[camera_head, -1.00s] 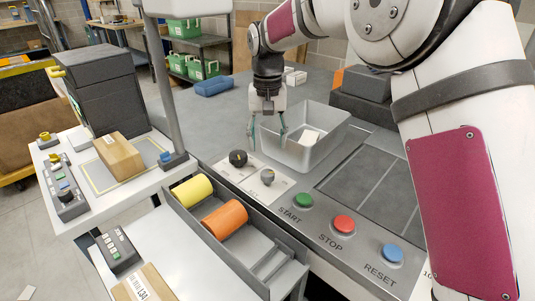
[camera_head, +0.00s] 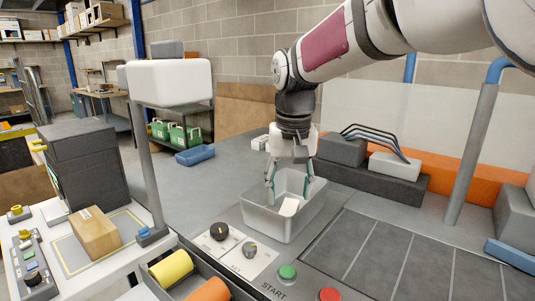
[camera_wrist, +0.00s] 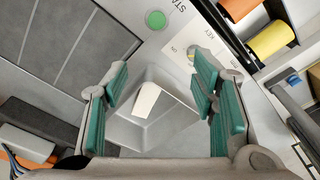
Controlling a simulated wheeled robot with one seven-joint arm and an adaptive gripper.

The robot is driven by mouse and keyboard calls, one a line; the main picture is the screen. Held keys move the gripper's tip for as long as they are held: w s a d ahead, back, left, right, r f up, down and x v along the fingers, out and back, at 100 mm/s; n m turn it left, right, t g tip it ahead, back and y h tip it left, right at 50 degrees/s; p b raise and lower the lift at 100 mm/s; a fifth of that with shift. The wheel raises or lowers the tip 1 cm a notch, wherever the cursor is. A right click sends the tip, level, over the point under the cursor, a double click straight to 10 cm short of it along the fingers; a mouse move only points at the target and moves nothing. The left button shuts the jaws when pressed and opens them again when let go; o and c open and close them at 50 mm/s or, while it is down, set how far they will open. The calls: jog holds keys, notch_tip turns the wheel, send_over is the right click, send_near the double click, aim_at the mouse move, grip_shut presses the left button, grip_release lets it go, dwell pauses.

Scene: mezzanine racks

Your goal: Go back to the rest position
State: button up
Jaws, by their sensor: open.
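My gripper (camera_head: 290,187) is open and empty, with its green-padded fingers apart above the grey bin (camera_head: 322,205). In the wrist view my gripper (camera_wrist: 163,105) also shows wide open, with nothing between its pads. A small white block (camera_head: 289,207) lies inside the bin; it shows in the wrist view too (camera_wrist: 147,99). From these views I cannot tell exactly how far the fingertips are above the bin.
A panel in front of the bin carries a black knob (camera_head: 219,231), a key switch (camera_head: 250,249), a green START button (camera_head: 287,272) and a red button (camera_head: 328,295). A post with a white box (camera_head: 169,82) stands left. Dark blocks (camera_head: 343,150) stand behind right.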

jog(key=s+d+r+t+p, duration=0.1)
jog(key=s+d+r, duration=0.2)
jog(key=s+d, duration=0.35)
jog(key=s+d+r+t+p, duration=0.1)
jog(key=s+d+r, duration=0.25)
jog(key=s, duration=0.55)
jog(key=s+d+f+p, duration=0.1)
jog(key=s+d+f, duration=0.1)
jog(key=s, duration=0.5)
jog(key=s+d+f+m+t+p, duration=0.1)
jog(key=s+d+f, duration=0.1)
jog(key=s, duration=0.5)
jog(key=shift+s+d+f, duration=0.25)
jog(key=shift+d+f, duration=0.05)
jog(key=shift+d, duration=0.35)
